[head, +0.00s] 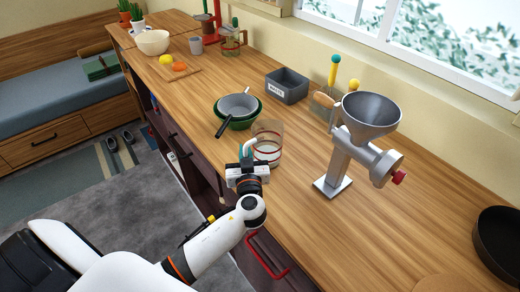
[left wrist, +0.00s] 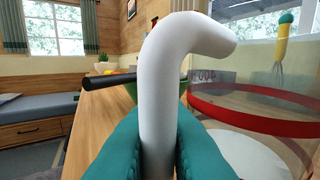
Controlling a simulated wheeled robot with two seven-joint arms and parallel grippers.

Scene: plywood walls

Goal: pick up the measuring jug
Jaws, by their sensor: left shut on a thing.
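The measuring jug (head: 268,151) is clear with red bands and a white handle. It is upright at the front edge of the wooden counter; I cannot tell whether its base touches the wood. My left gripper (head: 246,158) is on the near left side of the jug, shut on its handle. In the left wrist view, the teal fingers of the gripper (left wrist: 160,148) press on both sides of the white handle (left wrist: 158,80), and the jug's clear wall (left wrist: 230,88) with its red bands fills the right. My right gripper is not in view.
A grey pan (head: 237,105) in a green bowl (head: 244,123) sits just behind the jug. A metal grinder (head: 342,165) stands to the right. A grey bin (head: 287,86) and a glass holder with a whisk (head: 323,104) are further back. The counter (head: 290,215) right of the jug is clear.

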